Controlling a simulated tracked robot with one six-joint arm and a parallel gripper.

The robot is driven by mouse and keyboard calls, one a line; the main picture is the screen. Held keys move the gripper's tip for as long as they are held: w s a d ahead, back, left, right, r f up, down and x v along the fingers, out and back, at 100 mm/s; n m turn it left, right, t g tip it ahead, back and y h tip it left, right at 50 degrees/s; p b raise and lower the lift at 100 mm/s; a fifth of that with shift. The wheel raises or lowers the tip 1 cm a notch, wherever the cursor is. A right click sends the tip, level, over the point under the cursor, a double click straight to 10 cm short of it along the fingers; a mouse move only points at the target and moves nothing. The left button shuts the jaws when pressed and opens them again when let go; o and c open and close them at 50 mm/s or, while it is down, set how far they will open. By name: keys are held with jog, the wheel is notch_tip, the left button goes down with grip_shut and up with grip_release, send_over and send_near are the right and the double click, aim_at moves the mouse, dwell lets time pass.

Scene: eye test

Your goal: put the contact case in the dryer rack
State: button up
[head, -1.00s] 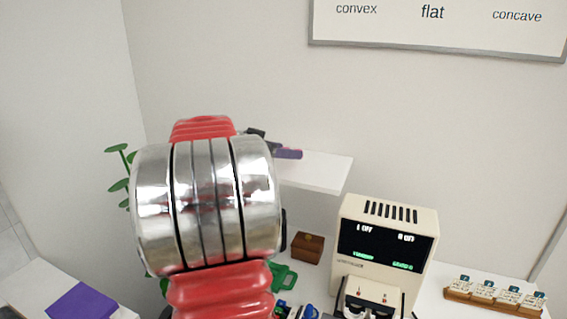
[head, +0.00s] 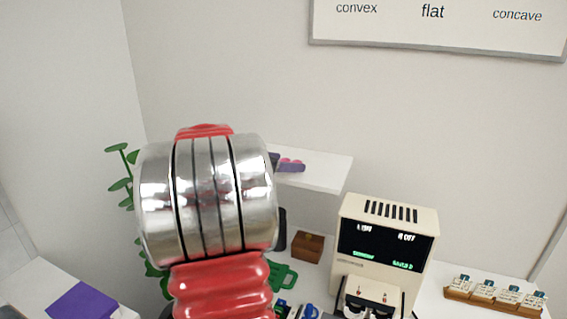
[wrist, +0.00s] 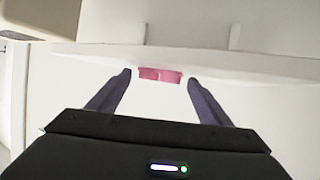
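The contact case (wrist: 160,76) is pink with two round halves. In the wrist view it sits on a white surface between the tips of my gripper (wrist: 159,78). My gripper's two dark purple fingers are apart, with a gap on each side of the case. In the head view the case (head: 291,161) shows as small pink shapes by a purple finger at the white shelf (head: 325,172). My arm hides much of the gripper there. I cannot surely identify the dryer rack; a green object (head: 283,275) stands on the table below, partly hidden by my arm.
A beige device (head: 388,250) with a dark screen stands right of a brown box (head: 308,247), below the shelf. A wooden holder (head: 492,304) with several small items is at far right. A purple block (head: 82,301) lies at lower left. A plant (head: 122,170) stands behind my arm.

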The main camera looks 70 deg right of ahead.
jog(key=v, duration=1.2)
jog(key=shift+r, duration=0.1)
dwell(0.8)
